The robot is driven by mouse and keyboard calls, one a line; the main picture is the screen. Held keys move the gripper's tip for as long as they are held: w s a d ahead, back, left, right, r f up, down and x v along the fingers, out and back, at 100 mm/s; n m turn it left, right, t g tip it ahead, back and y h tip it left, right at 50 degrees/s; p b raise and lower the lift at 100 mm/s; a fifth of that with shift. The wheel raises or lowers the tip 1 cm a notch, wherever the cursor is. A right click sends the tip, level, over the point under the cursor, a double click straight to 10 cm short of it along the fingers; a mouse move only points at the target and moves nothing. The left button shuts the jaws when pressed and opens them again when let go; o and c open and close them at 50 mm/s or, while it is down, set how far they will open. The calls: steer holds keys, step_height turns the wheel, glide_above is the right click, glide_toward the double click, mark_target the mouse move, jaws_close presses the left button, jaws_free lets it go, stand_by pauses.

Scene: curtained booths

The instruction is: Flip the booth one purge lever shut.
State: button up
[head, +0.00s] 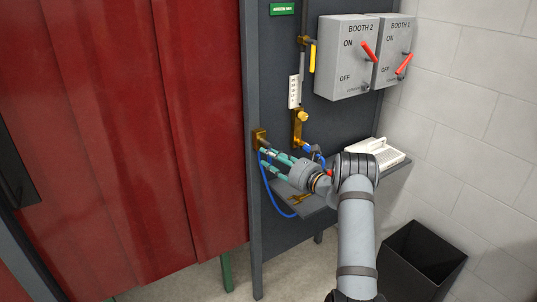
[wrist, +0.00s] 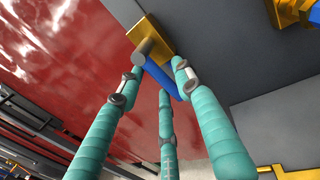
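A brass valve block (head: 259,138) is mounted at the edge of the dark panel, beside the red curtain. In the wrist view the brass block (wrist: 152,38) has a grey round stub and a blue lever (wrist: 163,80) slanting down from it. No label shows which booth it serves. My gripper (head: 266,157) has teal fingers pointing at this valve. In the wrist view its fingers (wrist: 157,78) are spread apart, with the blue lever between them. I cannot tell whether any finger touches the lever. The fingers hide part of the valve in the head view.
A second brass valve (head: 299,128) is to the right. Grey BOOTH 2 (head: 343,80) and BOOTH 1 (head: 392,75) boxes have red levers. A small shelf (head: 312,205) holds a white object (head: 377,152). A blue hose (head: 268,195) hangs near my gripper. A black bin (head: 422,258) stands below.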

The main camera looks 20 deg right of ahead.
steer(key=shift+w+a, duration=0.15)
steer(key=shift+w, duration=0.35)
jaws_close()
stand_by(0.6)
